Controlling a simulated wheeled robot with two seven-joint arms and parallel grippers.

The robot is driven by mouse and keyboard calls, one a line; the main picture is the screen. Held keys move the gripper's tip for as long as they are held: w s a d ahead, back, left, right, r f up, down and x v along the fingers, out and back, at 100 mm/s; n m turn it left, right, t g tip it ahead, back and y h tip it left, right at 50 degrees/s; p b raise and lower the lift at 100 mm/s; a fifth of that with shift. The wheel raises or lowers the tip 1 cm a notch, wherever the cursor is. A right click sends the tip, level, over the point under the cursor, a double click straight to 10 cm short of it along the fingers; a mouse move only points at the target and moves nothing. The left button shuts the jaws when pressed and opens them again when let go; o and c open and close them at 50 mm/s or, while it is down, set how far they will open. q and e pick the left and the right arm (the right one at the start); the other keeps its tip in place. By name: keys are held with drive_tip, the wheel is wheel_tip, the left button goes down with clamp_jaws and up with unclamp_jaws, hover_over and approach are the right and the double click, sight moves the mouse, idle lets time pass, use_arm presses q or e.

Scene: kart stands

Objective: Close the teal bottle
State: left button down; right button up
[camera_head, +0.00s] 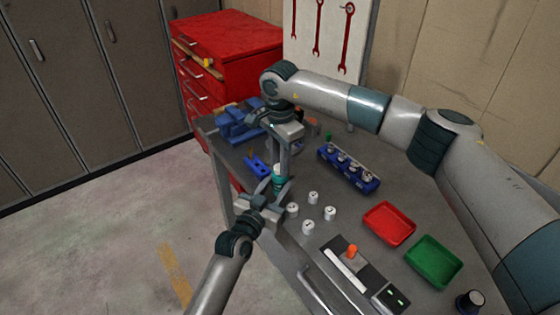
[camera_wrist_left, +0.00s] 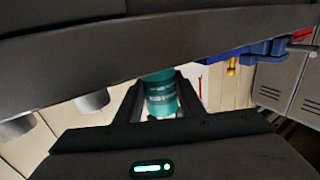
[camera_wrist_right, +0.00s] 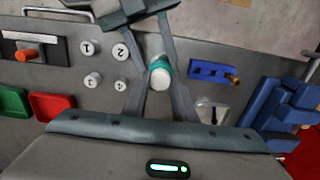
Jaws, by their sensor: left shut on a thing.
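The teal bottle (camera_head: 279,184) stands upright at the table's left side, with a white top (camera_wrist_right: 160,79) that looks like a cap. My left gripper (camera_head: 276,190) is shut around the bottle's body; the left wrist view shows the teal side (camera_wrist_left: 160,92) between its fingers. My right gripper (camera_wrist_right: 160,74) reaches down from above, one finger on each side of the white top. Whether its fingers touch the top is not clear. Several loose white caps with numbers, such as one cap (camera_head: 313,197), lie on the table to the right of the bottle.
A blue rack (camera_head: 348,168) with several silver-topped items stands behind the caps. A red tray (camera_head: 390,223) and a green tray (camera_head: 433,262) are at the right. A panel with an orange knob (camera_head: 351,251) is at the front. A blue vise (camera_head: 238,123) is at the back left.

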clamp_jaws()
drive_tip(key=m, duration=2.1)
drive_tip(key=o, duration=1)
unclamp_jaws()
